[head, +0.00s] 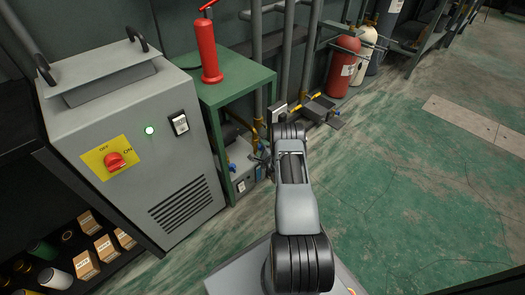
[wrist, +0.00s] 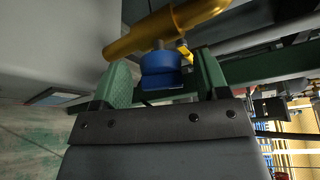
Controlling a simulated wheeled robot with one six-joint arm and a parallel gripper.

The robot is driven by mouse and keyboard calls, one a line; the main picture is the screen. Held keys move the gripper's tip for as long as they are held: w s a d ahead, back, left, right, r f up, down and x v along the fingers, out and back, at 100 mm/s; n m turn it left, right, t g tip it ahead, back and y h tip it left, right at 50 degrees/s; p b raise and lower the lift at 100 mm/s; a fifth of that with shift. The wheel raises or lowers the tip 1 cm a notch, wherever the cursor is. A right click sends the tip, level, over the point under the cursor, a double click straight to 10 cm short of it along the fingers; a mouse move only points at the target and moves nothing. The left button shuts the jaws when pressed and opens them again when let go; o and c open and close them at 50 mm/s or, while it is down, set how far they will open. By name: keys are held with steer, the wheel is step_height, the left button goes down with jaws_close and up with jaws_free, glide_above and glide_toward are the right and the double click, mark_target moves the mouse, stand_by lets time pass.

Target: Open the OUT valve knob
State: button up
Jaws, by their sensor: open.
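In the wrist view a blue valve knob (wrist: 161,70) sits below a yellow pipe (wrist: 165,30). My gripper (wrist: 163,78) is open, with its green fingers on either side of the knob. A gap shows between the knob and the left finger; the right finger is closer, and I cannot tell whether it touches. No OUT label is readable. In the head view small blue parts (head: 232,167) show low by the green table, near the end of my arm. My arm hides much of that area and most of my gripper.
A green table (head: 236,84) holding a red cylinder (head: 208,50) stands beside the grey machine (head: 130,130), which has a red OFF/ON switch (head: 115,160). Grey pipes (head: 285,60) rise behind. Gas cylinders (head: 343,65) stand at the back. The green floor (head: 420,190) on the right is clear.

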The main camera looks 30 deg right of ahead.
steer(key=c, duration=0.9)
steer(key=shift+d+r+m+g+y, duration=0.15)
steer(key=shift+m+g+y, duration=0.3)
steer(key=shift+m, duration=0.75)
steer(key=o, duration=0.9)
